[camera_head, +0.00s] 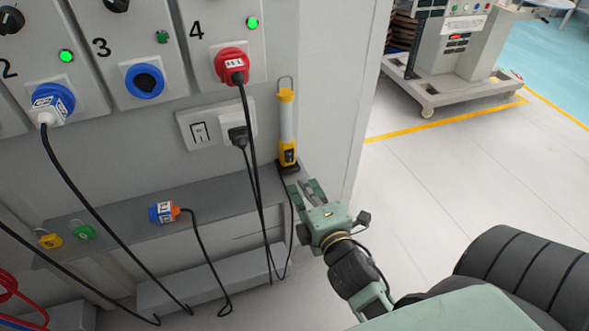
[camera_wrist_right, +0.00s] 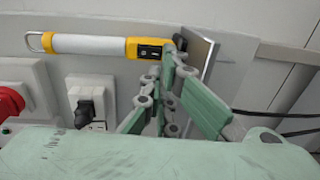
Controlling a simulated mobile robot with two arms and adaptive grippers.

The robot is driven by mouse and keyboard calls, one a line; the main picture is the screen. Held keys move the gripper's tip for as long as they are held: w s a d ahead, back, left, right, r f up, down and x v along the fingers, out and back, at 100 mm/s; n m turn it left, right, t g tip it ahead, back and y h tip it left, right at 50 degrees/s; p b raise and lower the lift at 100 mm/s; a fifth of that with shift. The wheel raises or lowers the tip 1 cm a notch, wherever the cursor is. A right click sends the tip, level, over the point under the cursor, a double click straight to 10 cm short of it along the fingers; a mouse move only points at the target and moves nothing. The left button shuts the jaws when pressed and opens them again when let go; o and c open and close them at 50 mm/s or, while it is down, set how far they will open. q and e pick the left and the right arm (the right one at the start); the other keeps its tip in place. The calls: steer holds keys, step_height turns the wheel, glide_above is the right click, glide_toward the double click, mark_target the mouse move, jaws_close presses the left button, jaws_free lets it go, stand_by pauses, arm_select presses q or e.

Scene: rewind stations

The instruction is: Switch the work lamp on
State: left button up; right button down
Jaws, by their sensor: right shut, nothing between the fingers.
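The work lamp (camera_head: 286,120) stands upright on the shelf at the panel's right end. It has a white tube, yellow ends and a hook on top. Its black switch area (camera_head: 289,155) is on the lower yellow part. In the right wrist view the lamp (camera_wrist_right: 88,44) lies sideways across the top, switch area (camera_wrist_right: 150,50) to the right. My right gripper (camera_head: 300,186) is shut and empty, its fingertips close to the lamp's base. In the wrist view the fingers (camera_wrist_right: 172,58) overlap the lamp's lower end; I cannot tell whether they touch. I cannot tell whether the tube glows.
A wall outlet with a rocker switch (camera_head: 199,131) and black plug (camera_head: 238,135) is left of the lamp. Black cables hang below it. A red plug (camera_head: 231,65) sits in socket 4. A blue-orange connector (camera_head: 163,212) lies on the shelf (camera_head: 115,215).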

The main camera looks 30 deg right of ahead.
mark_target(290, 157)
steer(key=x, duration=0.6)
steer(key=shift+w+f+b, duration=0.1)
steer(key=shift+b, duration=0.2)
steer(key=shift+w+d, duration=0.15)
steer(key=shift+w, duration=0.45)
arm_select(q)
step_height(290, 157, up, 3)
steer(key=shift+w+f, duration=0.1)
arm_select(e)
steer(key=shift+f, duration=0.1)
